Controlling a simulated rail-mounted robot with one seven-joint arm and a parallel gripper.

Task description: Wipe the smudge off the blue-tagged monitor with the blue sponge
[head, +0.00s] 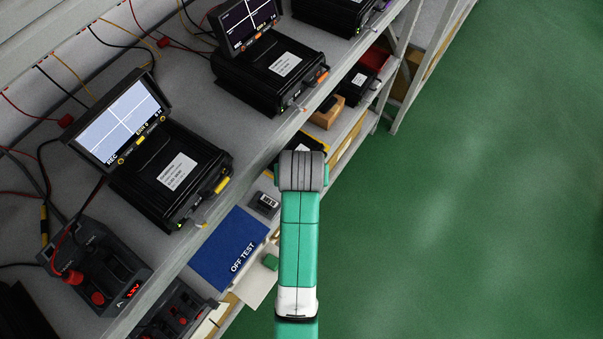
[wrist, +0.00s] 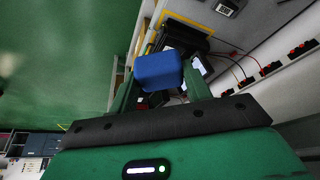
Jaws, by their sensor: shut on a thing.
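The blue sponge (wrist: 158,70) is between the two green fingers of my gripper (wrist: 160,80) in the wrist view, and the fingers are shut on it. Beyond it, a dark unit with a pale screen (wrist: 203,68) is partly hidden. In the head view, a monitor with a bright screen and white cross lines (head: 122,121) has yellow marks. A second monitor with a dark screen (head: 247,22) has an orange mark. I cannot make out a blue tag or a smudge. My gripper and the sponge are hidden in the head view.
Black boxes (head: 170,172) stand under the monitors on the grey shelf. A power supply with red knobs (head: 95,266) stands at lower left. Cables run behind. The green floor (head: 480,200) is clear.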

